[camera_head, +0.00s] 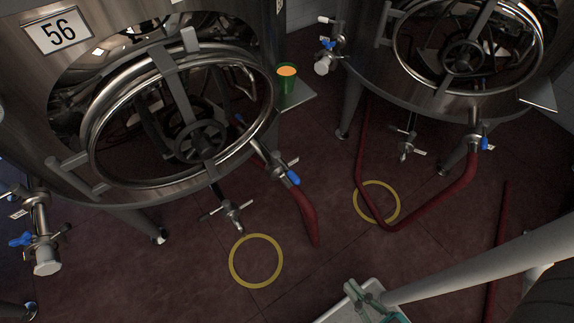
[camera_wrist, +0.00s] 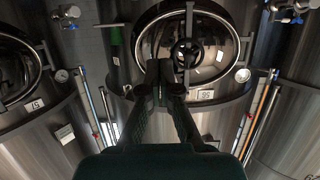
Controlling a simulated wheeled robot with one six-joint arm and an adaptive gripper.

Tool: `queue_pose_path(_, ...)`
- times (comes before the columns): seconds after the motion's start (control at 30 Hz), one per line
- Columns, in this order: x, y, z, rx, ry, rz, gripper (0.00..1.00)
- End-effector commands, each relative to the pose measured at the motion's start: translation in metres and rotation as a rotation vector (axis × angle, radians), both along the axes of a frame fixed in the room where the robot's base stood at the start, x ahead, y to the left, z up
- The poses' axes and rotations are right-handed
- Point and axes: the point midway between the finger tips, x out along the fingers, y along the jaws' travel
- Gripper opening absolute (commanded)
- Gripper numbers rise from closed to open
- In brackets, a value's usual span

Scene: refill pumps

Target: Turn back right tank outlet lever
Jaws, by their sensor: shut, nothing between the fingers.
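The right tank (camera_head: 420,90) has a round hatch and an outlet valve low on its front. The outlet's blue lever (camera_head: 485,143) sits beside the pipe, with a red hose (camera_head: 450,192) below. Another blue-handled valve (camera_head: 326,43) is at that tank's left side. The left tank, plate 56 (camera_head: 58,33), has an outlet with a blue lever (camera_head: 292,177) and its own red hose (camera_head: 306,215). In the wrist view my gripper (camera_wrist: 167,72) is shut and empty, its dark fingertips together in front of a hatch. It touches no lever that I can see.
Yellow rings (camera_head: 256,261) mark the dark red floor. A green cup (camera_head: 286,84) stands on a small shelf between the tanks. Another blue-handled valve (camera_head: 22,239) is at far left. My pale arm crosses the lower right. The middle floor is mostly clear.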

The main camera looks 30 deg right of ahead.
Motion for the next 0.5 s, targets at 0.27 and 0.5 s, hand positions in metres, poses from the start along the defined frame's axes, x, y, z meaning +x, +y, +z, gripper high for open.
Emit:
queue_pose_path(0.27, 0.0, 0.0, 0.0, 0.0, 0.0, 0.0, 0.0)
queue_pose_path(0.5, 0.0026, -0.0004, -0.0017, 0.001, -0.009, -0.004, 0.33)
